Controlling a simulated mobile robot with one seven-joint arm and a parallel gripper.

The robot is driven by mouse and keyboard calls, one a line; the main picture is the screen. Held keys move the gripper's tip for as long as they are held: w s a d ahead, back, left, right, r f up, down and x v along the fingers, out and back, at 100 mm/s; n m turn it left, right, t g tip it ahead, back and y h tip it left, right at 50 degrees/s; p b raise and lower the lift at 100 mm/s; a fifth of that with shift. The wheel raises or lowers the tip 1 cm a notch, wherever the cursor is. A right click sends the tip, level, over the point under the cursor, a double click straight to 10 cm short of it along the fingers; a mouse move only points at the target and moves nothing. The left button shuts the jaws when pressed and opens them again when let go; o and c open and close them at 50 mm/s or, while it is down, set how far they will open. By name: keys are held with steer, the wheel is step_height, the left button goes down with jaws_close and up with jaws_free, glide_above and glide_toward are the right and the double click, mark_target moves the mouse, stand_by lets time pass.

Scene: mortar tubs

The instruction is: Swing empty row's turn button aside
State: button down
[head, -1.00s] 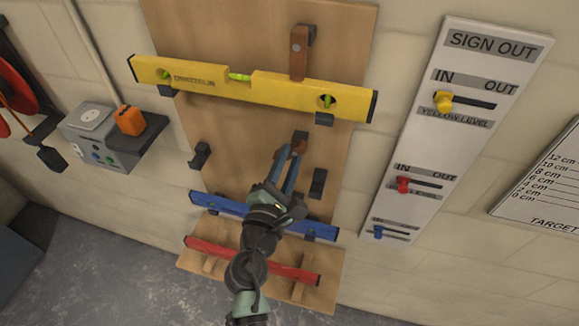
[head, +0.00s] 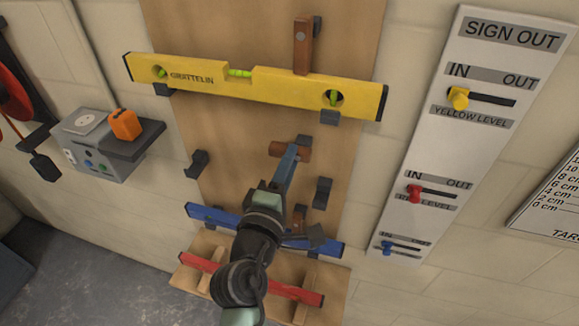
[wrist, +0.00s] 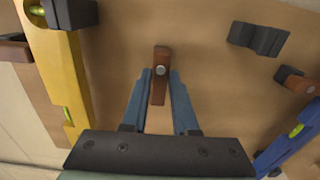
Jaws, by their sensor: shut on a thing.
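The empty row is the middle one, with a bare black hook at the left (head: 197,164) and another at the right (head: 322,192). Its brown wooden turn button (head: 276,149) lies roughly level across the board, turned about its pivot. In the wrist view the button (wrist: 160,92) stands between my blue fingertips, its round pivot screw visible. My gripper (wrist: 160,78) is shut on it. In the head view my gripper (head: 289,156) covers part of the button.
Above, a yellow level (head: 280,91) rests on hooks under its upright turn button (head: 303,50). Below are a blue level (head: 210,217), partly behind my arm, and a red level (head: 200,263). A sign-out board (head: 440,140) hangs at the right.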

stand_by(0.3)
steer(key=c, duration=0.7)
jaws_free()
steer(key=shift+s, duration=0.1)
steer(key=b+v, duration=0.3)
steer(key=v, duration=0.9)
steer(key=shift+s+a+b, duration=0.1)
steer(key=shift+s+b, duration=0.3)
